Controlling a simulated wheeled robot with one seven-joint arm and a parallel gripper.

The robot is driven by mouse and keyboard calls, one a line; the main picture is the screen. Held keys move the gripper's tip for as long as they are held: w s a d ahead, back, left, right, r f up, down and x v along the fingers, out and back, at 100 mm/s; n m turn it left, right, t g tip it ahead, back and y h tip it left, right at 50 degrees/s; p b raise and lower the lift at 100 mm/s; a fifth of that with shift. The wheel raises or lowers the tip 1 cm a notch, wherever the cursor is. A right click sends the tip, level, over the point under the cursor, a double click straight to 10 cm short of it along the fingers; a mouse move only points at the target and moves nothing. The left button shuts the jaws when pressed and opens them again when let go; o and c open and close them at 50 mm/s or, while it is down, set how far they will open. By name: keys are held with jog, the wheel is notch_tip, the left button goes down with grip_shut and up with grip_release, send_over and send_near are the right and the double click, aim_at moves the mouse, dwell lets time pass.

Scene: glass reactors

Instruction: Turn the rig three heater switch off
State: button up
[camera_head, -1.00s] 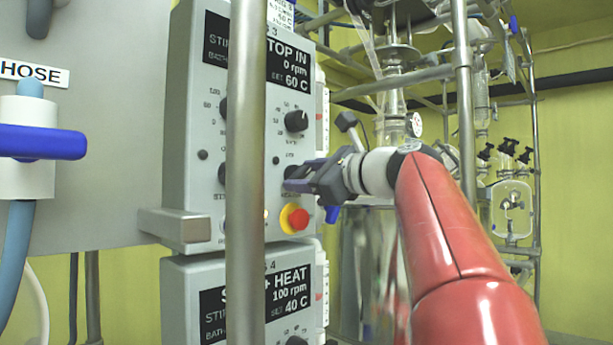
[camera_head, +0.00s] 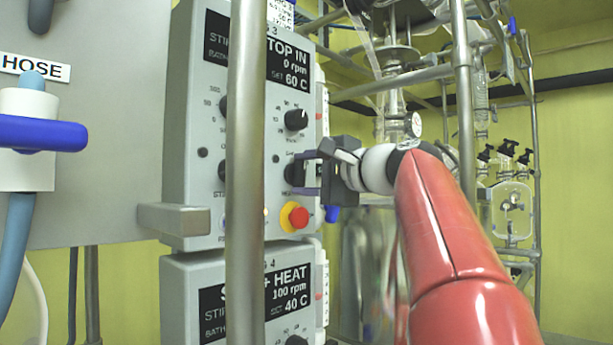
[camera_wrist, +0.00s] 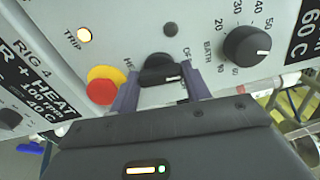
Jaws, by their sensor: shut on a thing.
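The heater switch (camera_head: 291,173) is a black knob on the grey control box (camera_head: 205,105), whose partly hidden display reads 0 rpm and SET 60 C. In the wrist view the switch (camera_wrist: 157,68) sits between my two fingers, and a short white mark shows on its front right part. My gripper (camera_head: 303,174) is shut on the switch, one finger on each side; it also shows in the wrist view (camera_wrist: 160,84). The lettering around the switch is partly covered, so I cannot read its set position.
A red button on a yellow ring (camera_head: 298,217) is just below the switch, close to my fingers. A black dial (camera_head: 296,120) is above. A vertical metal pole (camera_head: 246,180) stands in front of the box. The rig 4 box (camera_head: 205,290) is below.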

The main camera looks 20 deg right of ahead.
jog(key=shift+f+n, duration=0.1)
jog(key=shift+n, duration=0.5)
jog(key=o, duration=1)
jog(key=v, duration=0.7)
jog(key=shift+s+d+b, duration=0.15)
jog(key=shift+s+b, duration=0.2)
jog(key=shift+b, duration=0.05)
